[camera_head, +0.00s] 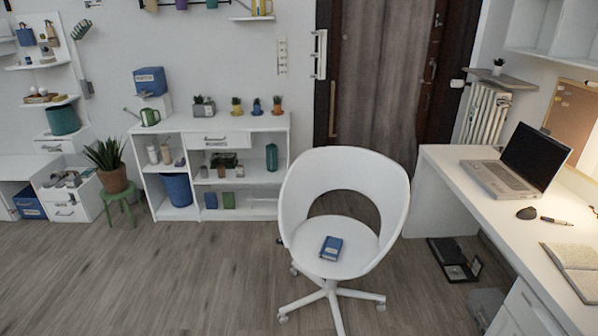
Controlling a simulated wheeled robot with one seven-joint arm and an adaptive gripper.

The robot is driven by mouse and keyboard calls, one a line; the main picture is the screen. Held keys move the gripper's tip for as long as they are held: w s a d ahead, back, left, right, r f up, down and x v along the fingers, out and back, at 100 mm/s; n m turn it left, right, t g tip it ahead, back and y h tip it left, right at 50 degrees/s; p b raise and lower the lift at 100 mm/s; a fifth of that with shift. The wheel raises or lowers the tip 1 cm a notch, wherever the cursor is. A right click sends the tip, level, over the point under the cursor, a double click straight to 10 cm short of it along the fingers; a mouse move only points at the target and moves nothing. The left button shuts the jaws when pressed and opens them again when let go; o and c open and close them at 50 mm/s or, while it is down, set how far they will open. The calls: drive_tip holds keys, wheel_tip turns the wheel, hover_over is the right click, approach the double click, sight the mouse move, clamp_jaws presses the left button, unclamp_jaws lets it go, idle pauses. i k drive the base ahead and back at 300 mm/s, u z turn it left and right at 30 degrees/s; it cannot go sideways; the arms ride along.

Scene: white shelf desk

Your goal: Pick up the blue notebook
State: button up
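A small blue notebook (331,248) lies flat on the seat of a white swivel chair (349,172) in the middle of the view. The chair's opening faces my camera, and its backrest rises behind the notebook. Nothing covers the notebook. My gripper does not show in this view.
A white desk (465,178) at the right holds a laptop (515,163), a mouse, a pen and an open book (577,262). A white shelf unit (238,124) stands by the back wall. A potted plant (113,177) sits on a green stool. The wooden floor (190,280) at the front left is clear.

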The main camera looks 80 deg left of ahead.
sight(331, 248)
drive_tip(key=u, duration=2.75)
drive_tip(key=i, duration=1.2)
drive_tip(key=u, duration=0.3)
